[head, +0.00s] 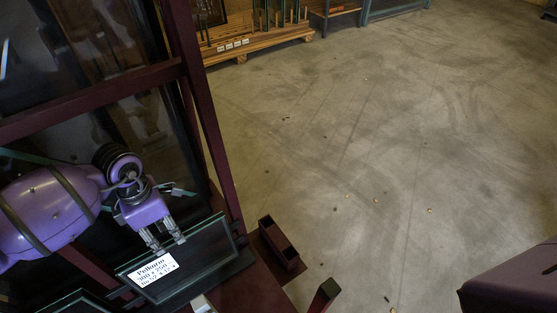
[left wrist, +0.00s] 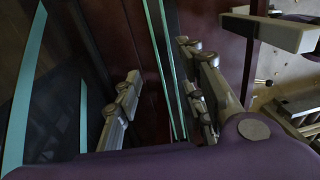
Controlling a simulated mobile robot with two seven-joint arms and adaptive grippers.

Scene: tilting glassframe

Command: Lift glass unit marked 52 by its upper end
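A small dark glass unit (head: 208,248) with a greenish edge and a white label (head: 152,270) lies tilted at the lower left of the head view. The label's last line is too small to read surely, so I cannot confirm the number 52. My left gripper (head: 165,243) is over the unit's upper edge, beside the label. In the left wrist view, its grey fingers (left wrist: 160,98) stand apart, with thin green glass edges (left wrist: 166,65) between them. I cannot tell whether either finger touches the glass. My right gripper is not in view.
A dark red frame (head: 200,110) with large dark panes stands at the left, close to my left arm. A dark red open box (head: 279,243) and a post (head: 325,293) stand right of the unit. A wooden rack (head: 255,40) is at the back. The concrete floor (head: 400,140) is mostly clear.

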